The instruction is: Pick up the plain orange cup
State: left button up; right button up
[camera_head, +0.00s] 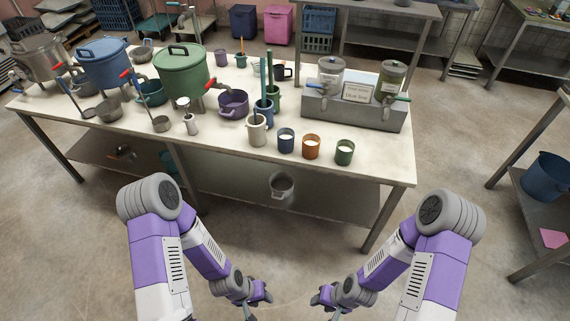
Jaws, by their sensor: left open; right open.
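The plain orange cup (312,147) stands upright near the front edge of the white-topped table, with something white inside it. A blue cup (286,141) stands to its left and a green cup (344,152) to its right, both with white inside. My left gripper (252,311) and my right gripper (331,312) are low at the bottom of the head view, in front of the table and well apart from the cup. Both are open; their fingertips are small and partly cut off by the frame edge.
A grey two-jar dispenser (352,112) stands behind the cups. A tall pale container (257,130) and a purple pot (233,103) stand to the left. Large pots, including a green one (181,75), fill the table's left. The front right table corner is clear.

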aim_at(311, 141)
jog(key=u, duration=0.25)
jog(key=k, duration=0.7)
jog(key=u, duration=1.1)
jog(key=i, duration=1.05)
jog(key=z, duration=1)
jog(key=i, duration=0.7)
jog(key=z, duration=0.75)
